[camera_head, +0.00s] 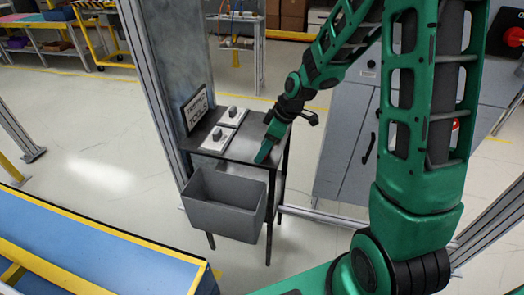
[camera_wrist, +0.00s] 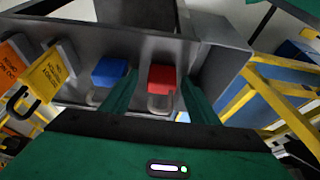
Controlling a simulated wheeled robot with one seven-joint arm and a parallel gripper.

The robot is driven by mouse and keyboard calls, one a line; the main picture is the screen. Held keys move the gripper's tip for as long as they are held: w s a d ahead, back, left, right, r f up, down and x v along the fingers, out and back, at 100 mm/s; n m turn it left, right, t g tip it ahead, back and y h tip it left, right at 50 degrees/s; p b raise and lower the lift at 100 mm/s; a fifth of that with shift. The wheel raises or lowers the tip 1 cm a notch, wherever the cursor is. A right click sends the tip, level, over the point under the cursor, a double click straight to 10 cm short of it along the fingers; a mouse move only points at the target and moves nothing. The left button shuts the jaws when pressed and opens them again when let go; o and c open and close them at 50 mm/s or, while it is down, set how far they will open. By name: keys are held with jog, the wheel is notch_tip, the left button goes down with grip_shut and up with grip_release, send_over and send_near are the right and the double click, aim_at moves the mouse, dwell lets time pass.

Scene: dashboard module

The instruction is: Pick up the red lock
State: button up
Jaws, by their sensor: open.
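The red lock (camera_wrist: 162,78) shows in the wrist view, with its grey shackle pointing toward me. It is against a grey surface, to the right of a blue lock (camera_wrist: 109,71). My gripper (camera_wrist: 158,88) is open, with one green finger on each side of the red lock in the picture. I cannot tell how far the fingertips are from it in depth. In the head view, my gripper (camera_head: 264,152) is at the right front of the small dark table (camera_head: 243,142). I cannot make out the locks there.
A grey bin (camera_head: 222,208) hangs at the table's front. Two white switch panels (camera_head: 218,138) and a sign (camera_head: 195,108) are on the table. A blue, yellow-edged bench (camera_head: 80,245) is at front left.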

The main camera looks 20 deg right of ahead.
jog(key=c, duration=1.2)
jog(key=shift+r, duration=0.1)
